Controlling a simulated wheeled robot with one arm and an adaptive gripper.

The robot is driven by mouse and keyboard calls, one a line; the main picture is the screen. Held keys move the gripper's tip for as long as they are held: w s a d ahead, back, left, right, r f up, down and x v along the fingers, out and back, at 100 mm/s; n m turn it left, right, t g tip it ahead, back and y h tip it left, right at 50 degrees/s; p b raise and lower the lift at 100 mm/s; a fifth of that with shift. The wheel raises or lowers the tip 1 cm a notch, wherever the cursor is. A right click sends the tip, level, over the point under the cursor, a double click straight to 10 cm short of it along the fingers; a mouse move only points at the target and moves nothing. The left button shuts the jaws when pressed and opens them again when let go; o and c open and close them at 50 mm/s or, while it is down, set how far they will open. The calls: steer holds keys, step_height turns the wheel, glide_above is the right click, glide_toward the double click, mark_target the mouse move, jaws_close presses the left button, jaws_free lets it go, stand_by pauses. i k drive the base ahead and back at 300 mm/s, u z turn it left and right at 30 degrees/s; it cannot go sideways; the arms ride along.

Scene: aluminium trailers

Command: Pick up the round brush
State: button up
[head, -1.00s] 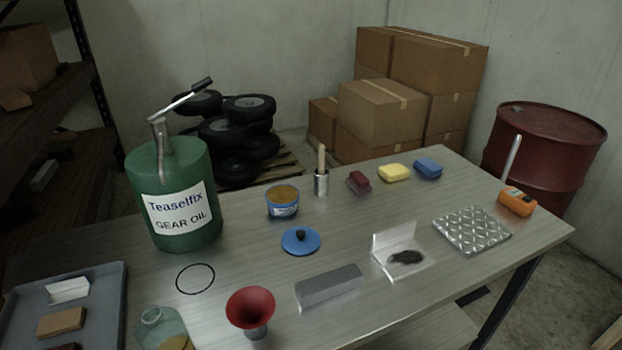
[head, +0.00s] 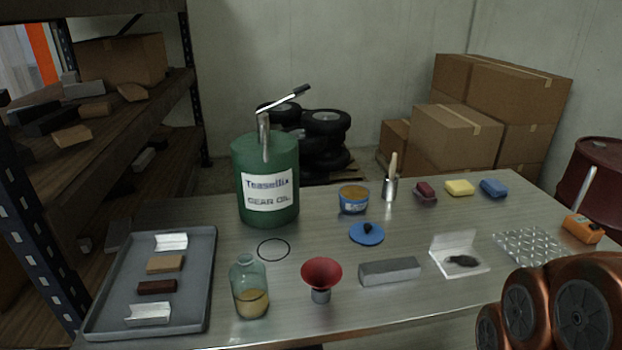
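What looks like the round brush (head: 393,165) stands upright towards the back of the workbench in the head view. Its pale wooden handle points up and leans slightly right. Its lower part is a shiny metal cylinder; I cannot tell whether this is the brush's own collar or a cup around it, and no bristles show. It stands between a blue tin with brown contents (head: 353,207) and a dark red block (head: 425,194). Copper-coloured links of my arm show at the lower right, far in front of the brush. My gripper is not in view.
A green gear oil drum (head: 268,187) with a pump stands left of the tin. A blue lid (head: 367,234), red funnel (head: 321,275), grey bar (head: 390,271) and glass jar (head: 249,287) lie nearer. A grey tray (head: 97,317) is at left, shelving beyond. Bare bench surrounds the brush's front.

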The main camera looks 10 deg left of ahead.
mark_target(393, 166)
steer(key=u, duration=0.65)
steer(key=i, duration=1)
